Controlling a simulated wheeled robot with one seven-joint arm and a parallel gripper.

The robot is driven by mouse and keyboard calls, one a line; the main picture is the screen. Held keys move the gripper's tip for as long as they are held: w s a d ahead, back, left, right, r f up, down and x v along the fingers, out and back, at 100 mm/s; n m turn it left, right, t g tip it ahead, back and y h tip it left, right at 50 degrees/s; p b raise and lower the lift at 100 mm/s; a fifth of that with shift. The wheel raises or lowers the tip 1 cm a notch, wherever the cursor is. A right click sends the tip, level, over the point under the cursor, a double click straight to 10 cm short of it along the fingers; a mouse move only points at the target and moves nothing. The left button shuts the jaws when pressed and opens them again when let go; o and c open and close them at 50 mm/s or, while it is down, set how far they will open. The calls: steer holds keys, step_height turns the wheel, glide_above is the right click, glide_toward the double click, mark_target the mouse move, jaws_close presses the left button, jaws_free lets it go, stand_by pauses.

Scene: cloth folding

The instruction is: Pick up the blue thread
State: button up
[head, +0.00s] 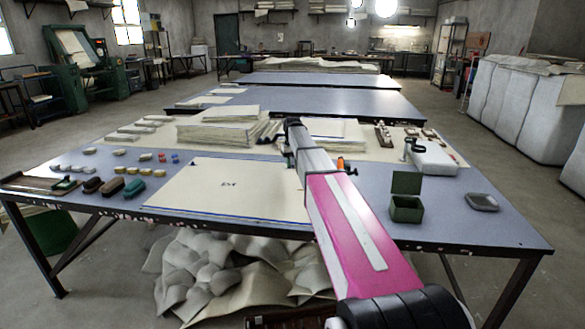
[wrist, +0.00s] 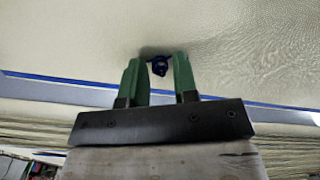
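My gripper (wrist: 160,66) shows in the wrist view with two green fingers apart. A small dark blue object (wrist: 159,67) lies between and just beyond the fingertips, with a gap to each finger. It looks like a blue mark or small thread piece on a cream sheet; I cannot tell which. In the head view, small blue spools (head: 175,159) sit at the left of the table beside red ones (head: 162,158). My pink and white arm reaches over the table's middle, and my fingers are mostly hidden behind it there.
A large cream sheet (head: 225,188) lies on the blue-grey table (head: 480,226). Cream stacks (head: 218,132) stand behind it. Brushes and blocks (head: 93,185) are at left. An open green box (head: 407,212), a grey device (head: 482,202) and a white case (head: 433,160) are at right.

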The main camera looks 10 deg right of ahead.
mark_target(293, 164)
steer(key=c, duration=0.3)
steer(key=shift+c, duration=0.2)
steer(key=shift+r, duration=0.55)
step_height(293, 164, up, 3)
steer(key=shift+f, duration=0.2)
steer(key=s+d+r, duration=0.5)
steer(key=s+r, duration=0.5)
steer(key=r, duration=0.2)
steer(key=shift+s+d+r, duration=0.15)
steer(key=shift+s+d, duration=0.05)
